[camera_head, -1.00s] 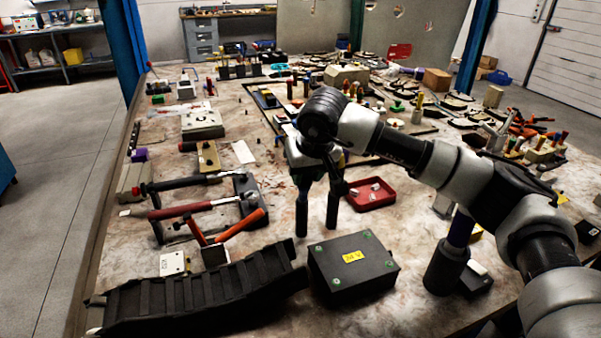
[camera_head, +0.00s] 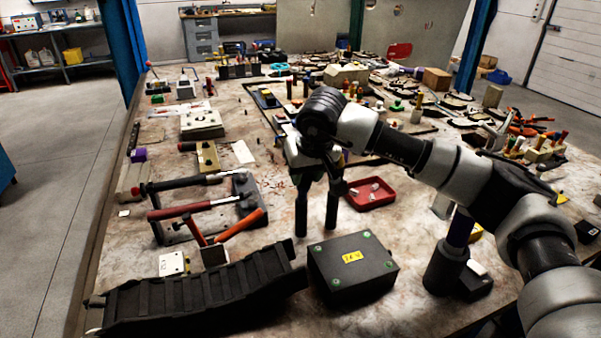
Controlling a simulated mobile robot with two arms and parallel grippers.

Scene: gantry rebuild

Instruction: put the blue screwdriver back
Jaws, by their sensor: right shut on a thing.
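My right gripper (camera_head: 316,218) hangs over the middle of the table, its two dark fingers pointing down. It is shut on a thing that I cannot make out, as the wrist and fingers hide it. No blue screwdriver shows clearly. A blue-purple handle (camera_head: 460,229) stands upright in a dark round holder (camera_head: 445,268) at the right, partly close to my right arm; I cannot tell what tool it is. My left gripper is not in view.
A black box with a yellow label (camera_head: 340,277) and a black ribbed strip (camera_head: 190,296) lie in front. Hammers on a rack (camera_head: 246,187) stand left of the gripper. A red tray (camera_head: 359,203) lies just right of it. Many tools crowd the back; bare table shows between.

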